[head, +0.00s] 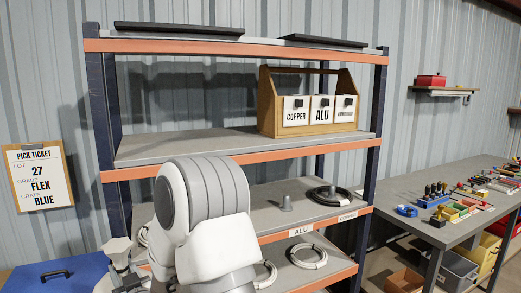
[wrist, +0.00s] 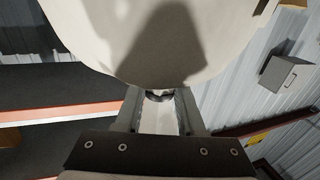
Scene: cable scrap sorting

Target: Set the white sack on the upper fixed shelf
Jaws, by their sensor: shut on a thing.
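In the wrist view a large off-white rounded body, the white sack (wrist: 150,40), fills the top centre. My gripper (wrist: 160,97) is shut on its gathered lower edge, with a dark band between the fingertips. In the head view my white arm stands in front of the rack's left half; I cannot make out the sack there for certain. The rack has a grey upper shelf (head: 180,146) with an orange front beam, its left and middle bare. Above it is a top board (head: 240,47) with two dark flat slabs.
A wooden tote (head: 268,112) with COPPER and ALU cards stands on the upper shelf's right part. The lower shelf (head: 265,215) carries a black cable coil (head: 331,195). A workbench (head: 440,235) stands right, a blue lidded crate (head: 50,277) lower left.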

